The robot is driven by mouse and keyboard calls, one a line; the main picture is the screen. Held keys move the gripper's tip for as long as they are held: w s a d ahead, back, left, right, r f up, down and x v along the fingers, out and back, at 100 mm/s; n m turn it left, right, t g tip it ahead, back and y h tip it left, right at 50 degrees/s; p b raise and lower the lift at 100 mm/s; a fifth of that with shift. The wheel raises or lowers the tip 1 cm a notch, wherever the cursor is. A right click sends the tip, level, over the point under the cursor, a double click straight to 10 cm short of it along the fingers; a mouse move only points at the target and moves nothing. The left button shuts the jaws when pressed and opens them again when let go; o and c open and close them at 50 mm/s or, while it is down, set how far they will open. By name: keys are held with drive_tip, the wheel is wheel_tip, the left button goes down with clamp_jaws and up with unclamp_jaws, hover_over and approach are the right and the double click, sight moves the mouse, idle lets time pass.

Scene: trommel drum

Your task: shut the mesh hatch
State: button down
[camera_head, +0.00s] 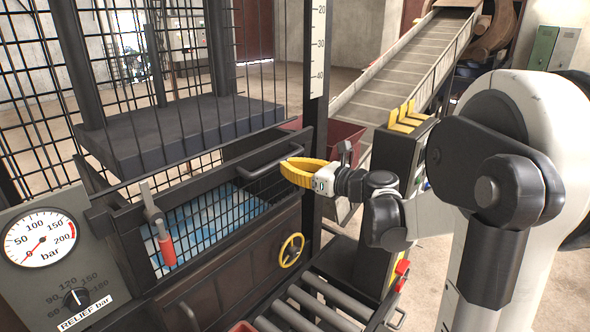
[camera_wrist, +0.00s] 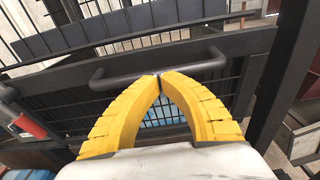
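The mesh hatch (camera_head: 215,220) is a dark-framed wire panel at the front of the press, with blue material showing through its mesh. A dark gap lies behind its top rail; I cannot tell how far it stands from its frame. Its dark bar handle (camera_head: 262,170) sits on the upper right part and also shows in the wrist view (camera_wrist: 120,80). My gripper (camera_head: 285,167) has yellow fingers whose tips meet at the handle's middle in the wrist view (camera_wrist: 158,77). The bar runs across the tips, not visibly between them. Touching is unclear.
A red-gripped lever (camera_head: 165,245) is at the hatch's left side. A gauge panel (camera_head: 45,250) stands at left. A yellow handwheel (camera_head: 291,250) and rollers (camera_head: 320,308) are below. A dark post (camera_head: 314,100) rises close beside my gripper.

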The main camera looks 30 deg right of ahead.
sight(268, 154)
drive_tip(key=w, duration=0.1)
drive_tip(key=w+a+r, duration=0.1)
drive_tip(key=w, duration=0.1)
drive_tip(key=shift+w+a+r+p, duration=0.2)
drive_tip(key=shift+r+p, duration=0.1)
drive_tip(key=shift+p, duration=0.05)
drive_tip(key=shift+s, duration=0.1)
